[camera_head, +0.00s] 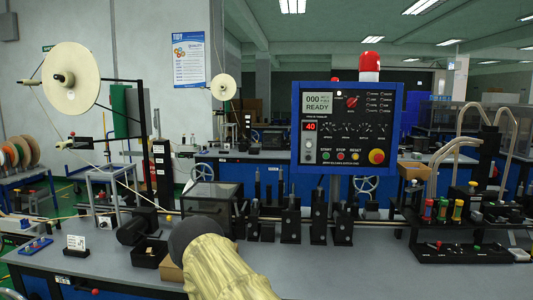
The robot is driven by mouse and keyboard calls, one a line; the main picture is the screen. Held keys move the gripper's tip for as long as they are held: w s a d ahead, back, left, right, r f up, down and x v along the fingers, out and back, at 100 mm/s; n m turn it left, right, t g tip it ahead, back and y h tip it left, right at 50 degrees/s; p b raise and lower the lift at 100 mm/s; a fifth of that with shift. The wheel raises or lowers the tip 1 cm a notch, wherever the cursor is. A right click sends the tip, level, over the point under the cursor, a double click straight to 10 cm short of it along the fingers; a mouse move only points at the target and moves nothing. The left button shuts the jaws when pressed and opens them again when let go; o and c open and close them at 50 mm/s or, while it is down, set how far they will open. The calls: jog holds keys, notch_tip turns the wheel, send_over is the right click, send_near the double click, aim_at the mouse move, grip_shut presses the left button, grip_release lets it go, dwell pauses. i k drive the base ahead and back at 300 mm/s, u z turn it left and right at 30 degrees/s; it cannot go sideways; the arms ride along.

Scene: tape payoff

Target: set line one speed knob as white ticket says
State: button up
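A red knob (351,102) sits near the top, above a row of several small dark dials (358,128). The labels are too small to read, so I cannot tell which is the line one speed knob. A small white card (76,243) with unreadable print stands on the near bench at left; it may be the white ticket. My arm, in a tan sleeve, enters at bottom centre. My gripper is not visible.
Black roller stands (292,222) line the bench below the panel. A black motor (137,228) and an open black box (149,252) stand left of my arm. A rack of coloured-handled tools (442,212) is at right. Bare grey bench top (340,268) lies right of my arm.

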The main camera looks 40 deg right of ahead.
aim_at(328, 130)
jog(key=z, duration=1.65)
jog(key=k, duration=0.5)
jog(key=u, duration=1.55)
jog(key=i, duration=1.25)
jog(key=z, duration=2)
